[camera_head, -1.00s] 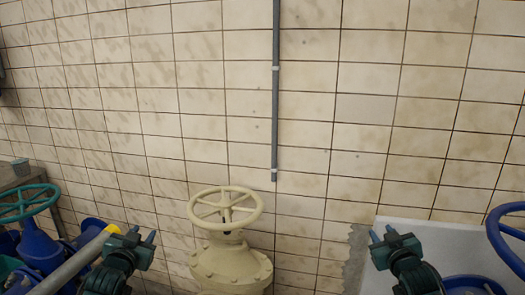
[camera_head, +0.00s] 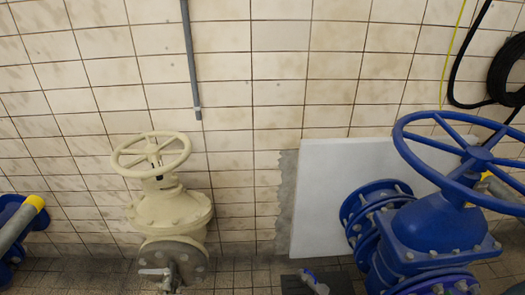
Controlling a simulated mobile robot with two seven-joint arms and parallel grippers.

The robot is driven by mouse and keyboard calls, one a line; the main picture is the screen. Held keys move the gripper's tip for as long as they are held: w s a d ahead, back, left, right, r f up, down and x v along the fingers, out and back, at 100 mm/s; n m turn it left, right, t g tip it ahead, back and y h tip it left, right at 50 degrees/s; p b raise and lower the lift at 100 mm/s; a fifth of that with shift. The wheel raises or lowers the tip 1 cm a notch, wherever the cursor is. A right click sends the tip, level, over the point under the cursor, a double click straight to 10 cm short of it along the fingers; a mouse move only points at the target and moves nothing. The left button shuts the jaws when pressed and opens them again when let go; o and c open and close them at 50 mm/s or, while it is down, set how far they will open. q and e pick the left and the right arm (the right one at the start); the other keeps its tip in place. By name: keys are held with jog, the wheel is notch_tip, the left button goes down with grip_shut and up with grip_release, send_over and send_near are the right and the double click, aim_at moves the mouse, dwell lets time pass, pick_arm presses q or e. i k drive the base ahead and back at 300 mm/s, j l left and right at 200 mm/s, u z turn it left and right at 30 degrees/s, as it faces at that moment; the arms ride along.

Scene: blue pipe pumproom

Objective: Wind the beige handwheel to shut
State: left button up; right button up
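The beige handwheel (camera_head: 153,153) is left of the middle in the head view. It is a spoked ring lying roughly level on top of a beige valve body (camera_head: 170,207). Its rim and spokes are in full view, and nothing touches it. Neither of my grippers shows in the view now, so I cannot see whether they are open or shut.
A large blue valve with a blue handwheel (camera_head: 478,153) stands at the right. A white panel (camera_head: 318,195) leans on the tiled wall behind. A yellow-ended grey pipe (camera_head: 22,218) is at the left edge. A small lever (camera_head: 157,271) sits below the beige valve.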

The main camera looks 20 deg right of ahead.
aim_at(152, 153)
jog(key=j+z, duration=0.35)
jog(key=z, duration=0.15)
jog(key=k+j+z, duration=0.2)
jog(key=z, duration=0.25)
jog(key=k+j+z, duration=0.2)
jog(key=j+z, duration=0.15)
jog(key=z, duration=0.15)
jog(key=u, duration=1.3)
